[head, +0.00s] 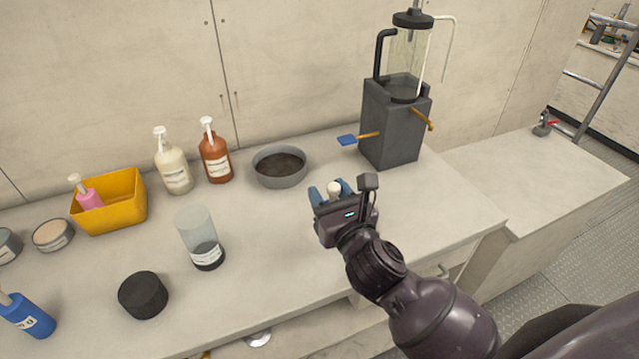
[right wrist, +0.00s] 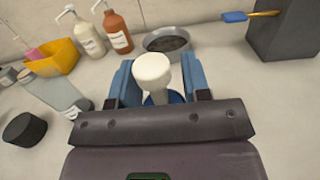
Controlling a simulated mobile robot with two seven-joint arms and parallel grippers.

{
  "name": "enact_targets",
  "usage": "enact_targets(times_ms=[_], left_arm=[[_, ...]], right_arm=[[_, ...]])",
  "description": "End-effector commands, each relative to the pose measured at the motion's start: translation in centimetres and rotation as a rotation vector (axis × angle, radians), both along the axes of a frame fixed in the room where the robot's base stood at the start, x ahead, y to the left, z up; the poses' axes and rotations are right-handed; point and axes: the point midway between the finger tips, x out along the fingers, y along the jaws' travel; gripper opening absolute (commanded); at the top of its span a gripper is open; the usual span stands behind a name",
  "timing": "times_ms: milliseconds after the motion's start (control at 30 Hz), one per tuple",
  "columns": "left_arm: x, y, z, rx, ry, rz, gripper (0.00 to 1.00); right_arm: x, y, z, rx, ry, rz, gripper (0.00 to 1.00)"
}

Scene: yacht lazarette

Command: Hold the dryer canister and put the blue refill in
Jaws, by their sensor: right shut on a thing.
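The dryer canister (head: 200,236) is a clear cylinder with a dark, labelled base. It stands open and upright on the counter; it also shows at the left of the right wrist view (right wrist: 62,97). My right gripper (head: 334,190) is right of the canister, near the middle of the counter. Its blue fingers are shut on a white-topped piece with blue below, which looks like the blue refill (right wrist: 153,72). Most of its lower part is hidden by the gripper. A black round cap (head: 143,295) lies left of the canister. My left gripper is not in view.
A grey bowl (head: 280,180), red-brown (head: 215,160) and cream (head: 173,170) pump bottles and a yellow bin (head: 133,212) stand behind. A blue bottle (head: 28,317) is at left. A grey box (head: 389,137) with levers stands back right. The counter between canister and gripper is clear.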

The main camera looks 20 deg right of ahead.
Motion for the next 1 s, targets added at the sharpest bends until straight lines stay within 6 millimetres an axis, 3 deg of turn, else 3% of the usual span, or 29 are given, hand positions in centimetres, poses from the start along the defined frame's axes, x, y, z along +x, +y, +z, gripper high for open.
enact_targets(times_ms=[100,367,567,733,900,1000], left_arm=[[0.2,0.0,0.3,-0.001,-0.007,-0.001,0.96],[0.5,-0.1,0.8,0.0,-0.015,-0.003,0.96],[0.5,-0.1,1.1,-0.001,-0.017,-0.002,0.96],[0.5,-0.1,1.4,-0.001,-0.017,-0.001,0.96],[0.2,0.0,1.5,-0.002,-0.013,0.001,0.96],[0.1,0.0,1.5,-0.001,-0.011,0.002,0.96]], right_arm=[[1.3,1.6,2.9,-0.001,-0.01,0.028,0.02],[4.0,6.8,8.1,0.0,-0.009,0.111,0.02],[6.0,12.1,11.9,0.001,-0.008,0.163,0.02],[7.4,17.7,15.0,0.003,-0.007,0.195,0.02],[8.2,22.9,16.6,0.0,-0.002,0.191,0.02],[8.5,25.1,16.1,-0.002,0.0,0.162,0.02]])
